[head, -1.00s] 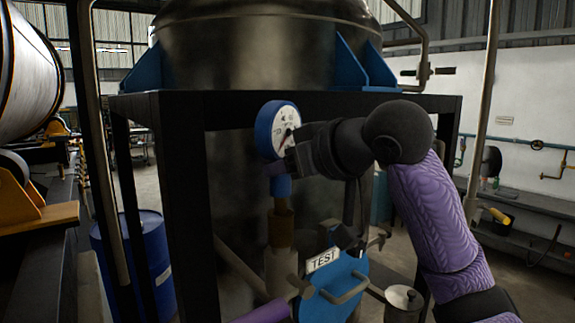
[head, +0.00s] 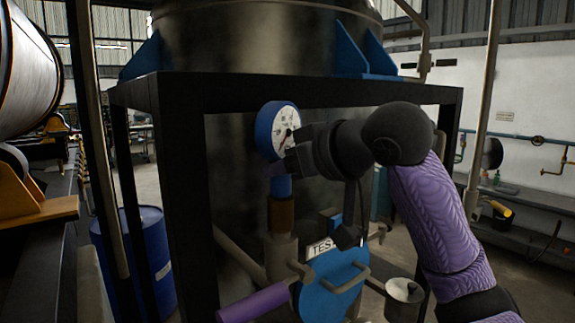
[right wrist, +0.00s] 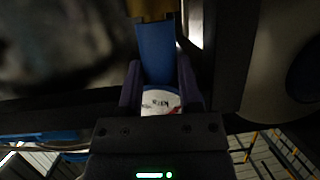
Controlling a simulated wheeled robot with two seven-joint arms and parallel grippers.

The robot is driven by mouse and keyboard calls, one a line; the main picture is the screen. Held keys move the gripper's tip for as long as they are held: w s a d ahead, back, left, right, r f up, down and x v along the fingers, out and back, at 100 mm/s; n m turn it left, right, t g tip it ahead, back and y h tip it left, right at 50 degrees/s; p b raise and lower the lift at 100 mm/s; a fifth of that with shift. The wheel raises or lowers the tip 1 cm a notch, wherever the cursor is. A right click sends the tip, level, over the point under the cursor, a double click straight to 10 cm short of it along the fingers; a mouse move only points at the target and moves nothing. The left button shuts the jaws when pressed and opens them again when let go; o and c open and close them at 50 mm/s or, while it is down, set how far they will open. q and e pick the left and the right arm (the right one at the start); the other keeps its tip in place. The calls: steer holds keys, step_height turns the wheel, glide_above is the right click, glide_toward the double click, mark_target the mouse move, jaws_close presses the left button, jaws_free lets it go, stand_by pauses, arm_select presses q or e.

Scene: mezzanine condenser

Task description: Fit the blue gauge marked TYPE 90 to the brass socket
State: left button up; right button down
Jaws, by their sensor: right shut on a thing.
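The blue gauge (head: 277,130) has a white round dial and a blue stem (head: 281,187). Its marking is too small to read. My right gripper (head: 283,160) is shut on the gauge at its lower part and holds it upright. In the right wrist view the blue stem (right wrist: 157,50) lies between the purple fingers (right wrist: 160,88), with part of the dial below. The brass socket (head: 281,214) stands on a grey pipe directly under the stem. The stem's lower end appears to meet the socket's top; how deep it sits is hidden. My left gripper is out of view.
A dark frame (head: 300,92) carries the large tank above and behind the gauge. A metal pot (head: 404,298) stands lower right, a blue drum (head: 150,260) left.

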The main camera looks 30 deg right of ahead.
steer(key=shift+f, duration=0.15)
steer(key=shift+c, duration=1)
jaws_free()
steer(key=b+v, duration=0.2)
steer(key=v, duration=0.8)
